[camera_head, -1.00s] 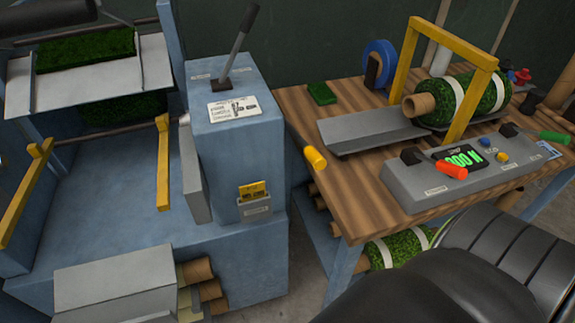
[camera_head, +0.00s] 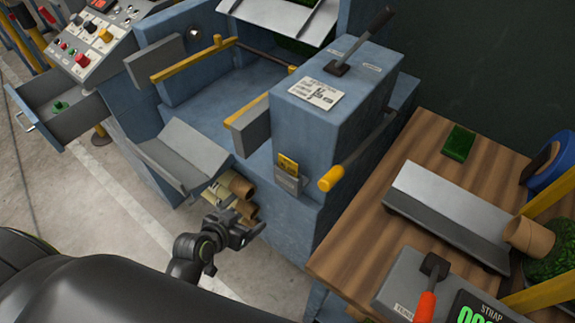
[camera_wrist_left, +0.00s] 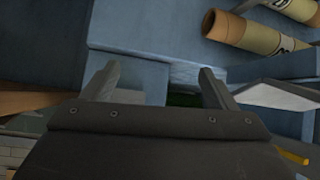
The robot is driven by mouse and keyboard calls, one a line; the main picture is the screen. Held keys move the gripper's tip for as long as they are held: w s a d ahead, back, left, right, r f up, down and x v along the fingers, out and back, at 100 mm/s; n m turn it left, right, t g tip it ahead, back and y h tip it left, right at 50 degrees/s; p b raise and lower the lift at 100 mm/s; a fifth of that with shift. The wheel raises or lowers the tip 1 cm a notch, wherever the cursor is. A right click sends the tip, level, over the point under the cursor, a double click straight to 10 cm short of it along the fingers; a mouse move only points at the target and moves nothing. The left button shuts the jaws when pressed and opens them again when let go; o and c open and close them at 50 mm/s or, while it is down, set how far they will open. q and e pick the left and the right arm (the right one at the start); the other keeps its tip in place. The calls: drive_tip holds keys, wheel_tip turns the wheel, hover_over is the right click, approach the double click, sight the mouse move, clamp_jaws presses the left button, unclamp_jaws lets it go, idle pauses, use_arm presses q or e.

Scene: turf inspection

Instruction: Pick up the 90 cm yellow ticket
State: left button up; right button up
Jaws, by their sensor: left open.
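The yellow ticket (camera_head: 287,163) stands in a small grey holder (camera_head: 287,184) on the front of the blue machine housing. Its print is too small to read. My left gripper (camera_head: 246,234) is open and empty, below and left of the holder, in front of several cardboard tubes (camera_head: 236,186). In the left wrist view its two fingers (camera_wrist_left: 156,82) are spread before blue machine panels, and tubes (camera_wrist_left: 248,32) show at the upper right. I cannot make out the ticket there. My right gripper is not in view.
A yellow-tipped lever (camera_head: 331,179) sticks out just right of the holder. A grey tray (camera_head: 185,150) juts out left of the tubes. A wooden workbench (camera_head: 365,245) stands at the right. A control panel (camera_head: 100,35) and an open drawer (camera_head: 62,108) are at the upper left.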

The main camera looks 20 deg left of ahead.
sight(287, 160)
use_arm(q)
drive_tip(key=d+r+m+t+h+p, duration=0.2)
drive_tip(key=d+r+t, duration=0.1)
drive_tip(key=r, duration=1.6)
drive_tip(key=p+x, duration=0.1)
drive_tip(key=x, duration=0.3)
drive_tip(key=p+x, duration=0.1)
drive_tip(key=x, duration=0.4)
drive_tip(key=d+x, duration=0.1)
drive_tip(key=x, duration=0.3)
drive_tip(key=shift+p, duration=0.4)
drive_tip(key=shift+p+x, duration=0.35)
drive_tip(key=shift+x, duration=1.6)
drive_tip(key=shift+s+f, duration=0.1)
drive_tip(key=shift+f, duration=0.1)
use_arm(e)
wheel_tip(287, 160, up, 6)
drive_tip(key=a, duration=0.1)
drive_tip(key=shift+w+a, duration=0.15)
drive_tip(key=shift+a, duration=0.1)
use_arm(q)
drive_tip(key=shift+c, duration=0.3)
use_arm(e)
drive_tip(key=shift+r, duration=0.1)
use_arm(q)
drive_tip(key=c, duration=1)
